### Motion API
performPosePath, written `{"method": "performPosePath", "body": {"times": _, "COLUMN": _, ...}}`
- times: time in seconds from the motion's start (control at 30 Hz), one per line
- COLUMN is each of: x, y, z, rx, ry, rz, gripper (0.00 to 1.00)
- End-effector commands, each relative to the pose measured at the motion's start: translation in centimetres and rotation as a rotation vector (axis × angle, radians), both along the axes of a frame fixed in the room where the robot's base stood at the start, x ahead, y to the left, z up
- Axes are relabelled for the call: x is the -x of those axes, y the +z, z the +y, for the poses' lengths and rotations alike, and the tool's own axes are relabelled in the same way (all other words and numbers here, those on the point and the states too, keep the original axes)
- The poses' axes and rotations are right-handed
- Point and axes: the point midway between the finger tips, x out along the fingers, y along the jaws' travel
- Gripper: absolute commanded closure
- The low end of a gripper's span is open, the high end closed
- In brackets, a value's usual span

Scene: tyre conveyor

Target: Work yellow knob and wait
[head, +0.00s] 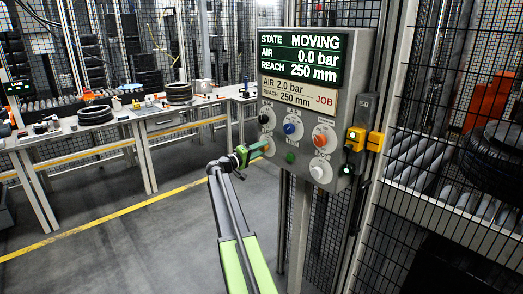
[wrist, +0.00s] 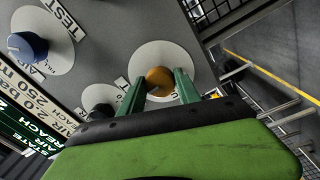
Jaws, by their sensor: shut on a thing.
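The yellow knob (wrist: 158,78) sits on a white disc on the grey control panel (head: 304,101). In the wrist view, the two green fingers of my gripper (wrist: 159,88) are shut on it from both sides. In the head view, my gripper (head: 260,150) reaches the panel's lower left knob and mostly hides it. The panel's screen (head: 301,55) reads STATE MOVING, AIR 0.0 bar, REACH 250 mm. A plate (head: 298,93) under it reads AIR 2.0 bar, REACH 250 mm, JOB.
Close by are a black knob (head: 264,118), a blue knob (head: 291,129), an orange knob (head: 322,139) and a white knob (head: 319,171). Wire fencing stands right of the panel. Workbenches are at left, behind open floor.

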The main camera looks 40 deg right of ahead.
Motion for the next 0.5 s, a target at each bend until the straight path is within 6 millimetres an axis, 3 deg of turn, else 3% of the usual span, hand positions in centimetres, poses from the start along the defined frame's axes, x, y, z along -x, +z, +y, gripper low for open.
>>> {"method": "performPosePath", "body": {"times": 0.5, "x": 0.16, "y": -0.17, "z": 0.01, "rx": 0.006, "ry": -0.005, "rz": -0.128, "gripper": 1.0}}
